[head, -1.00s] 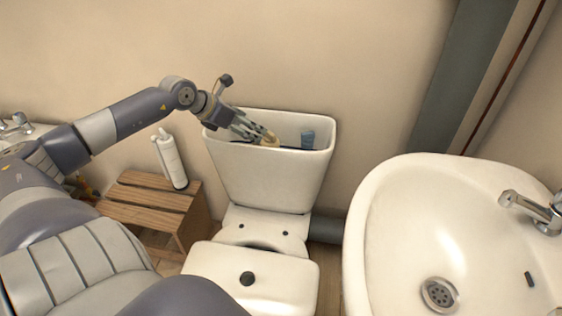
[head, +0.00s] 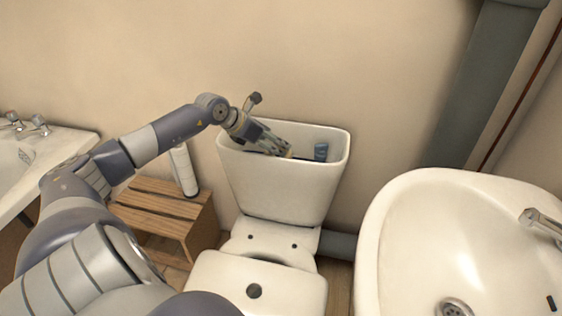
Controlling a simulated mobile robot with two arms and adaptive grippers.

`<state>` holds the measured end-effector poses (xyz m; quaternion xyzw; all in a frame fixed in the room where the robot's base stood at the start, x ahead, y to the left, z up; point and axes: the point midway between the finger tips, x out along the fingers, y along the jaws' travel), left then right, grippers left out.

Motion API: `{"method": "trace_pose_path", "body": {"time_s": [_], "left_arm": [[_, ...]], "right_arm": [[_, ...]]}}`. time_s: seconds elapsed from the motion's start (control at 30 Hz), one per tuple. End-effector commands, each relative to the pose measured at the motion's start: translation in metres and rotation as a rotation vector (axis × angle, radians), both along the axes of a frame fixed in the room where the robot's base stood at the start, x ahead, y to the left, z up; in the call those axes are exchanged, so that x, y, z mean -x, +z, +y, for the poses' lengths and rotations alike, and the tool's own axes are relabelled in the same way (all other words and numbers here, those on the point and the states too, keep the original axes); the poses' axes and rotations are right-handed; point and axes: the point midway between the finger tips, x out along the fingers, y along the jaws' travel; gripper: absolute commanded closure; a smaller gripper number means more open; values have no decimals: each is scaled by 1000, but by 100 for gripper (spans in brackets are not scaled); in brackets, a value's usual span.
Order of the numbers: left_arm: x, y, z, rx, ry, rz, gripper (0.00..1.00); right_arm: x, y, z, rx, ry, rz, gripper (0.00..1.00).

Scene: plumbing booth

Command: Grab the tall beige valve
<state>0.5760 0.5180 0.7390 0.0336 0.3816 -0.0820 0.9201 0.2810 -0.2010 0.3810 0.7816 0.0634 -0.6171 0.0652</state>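The tall beige valve (head: 289,154) shows only as a small beige patch at my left gripper's fingertips, inside the open toilet cistern (head: 285,190). Most of it is hidden by the fingers and the cistern's front wall. My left gripper (head: 284,150) reaches down into the cistern from the left, its fingers at the valve. I cannot tell whether they are closed on it or only beside it. My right gripper is not in view.
A blue part (head: 321,151) stands in the cistern to the right of the valve. A wooden stool (head: 160,207) with a white bottle (head: 184,170) is on the left. A washbasin (head: 450,240) fills the lower right, and a bathtub (head: 50,155) is at far left.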

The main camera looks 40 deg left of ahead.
Motion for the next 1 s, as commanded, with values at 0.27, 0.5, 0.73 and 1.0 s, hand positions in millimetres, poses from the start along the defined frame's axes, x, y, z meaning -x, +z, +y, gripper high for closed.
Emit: {"method": "trace_pose_path", "body": {"time_s": [0.27,0.5,0.73,1.0], "left_arm": [[-15,-14,-3,4,1,-4,25],[-34,-34,-6,3,1,-1,25],[-38,-39,-7,-1,-1,0,25],[-38,-39,-7,0,0,0,57]], "right_arm": [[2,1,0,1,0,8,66],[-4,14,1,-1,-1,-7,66],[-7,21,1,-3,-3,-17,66],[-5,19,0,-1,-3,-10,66]]}}
